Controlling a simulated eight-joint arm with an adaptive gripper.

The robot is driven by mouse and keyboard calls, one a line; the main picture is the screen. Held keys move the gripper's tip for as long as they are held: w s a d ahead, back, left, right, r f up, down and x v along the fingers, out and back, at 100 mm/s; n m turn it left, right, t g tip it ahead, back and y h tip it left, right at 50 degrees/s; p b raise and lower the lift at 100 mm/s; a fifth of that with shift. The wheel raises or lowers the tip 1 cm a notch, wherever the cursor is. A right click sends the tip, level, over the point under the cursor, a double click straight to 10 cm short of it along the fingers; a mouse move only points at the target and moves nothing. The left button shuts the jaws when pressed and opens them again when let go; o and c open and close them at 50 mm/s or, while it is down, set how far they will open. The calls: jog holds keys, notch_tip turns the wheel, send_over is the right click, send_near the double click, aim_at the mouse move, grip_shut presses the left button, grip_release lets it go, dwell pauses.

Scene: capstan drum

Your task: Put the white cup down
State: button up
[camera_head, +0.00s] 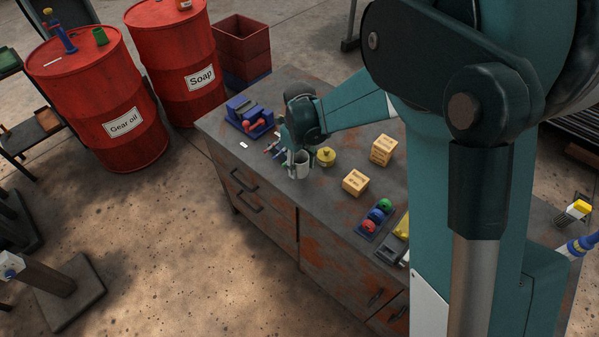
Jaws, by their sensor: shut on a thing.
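The white cup (301,171) is near the front edge of the grey, rust-stained workbench (330,219), left of its middle. It looks upright. My gripper (300,160) is shut on the cup, with fingers at its rim and side. I cannot tell whether the cup's base touches the bench top or hangs just above it. Part of the cup is hidden by my fingers.
Close right of the cup is a yellow pot (326,156). Wooden blocks (355,182) and (384,149) stand farther right. A blue vise (249,116) is at left.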

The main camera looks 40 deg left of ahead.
aim_at(299, 172)
jog(key=shift+f, duration=0.1)
jog(key=shift+f, duration=1.75)
jog(key=shift+f+b, duration=0.15)
jog(key=shift+b, duration=0.15)
jog(key=o, duration=0.8)
jog(key=shift+o, duration=0.3)
notch_tip(299, 172, up, 12)
jog(key=p, duration=0.1)
jog(key=shift+w+d+r, duration=0.1)
jog(key=shift+r, duration=0.1)
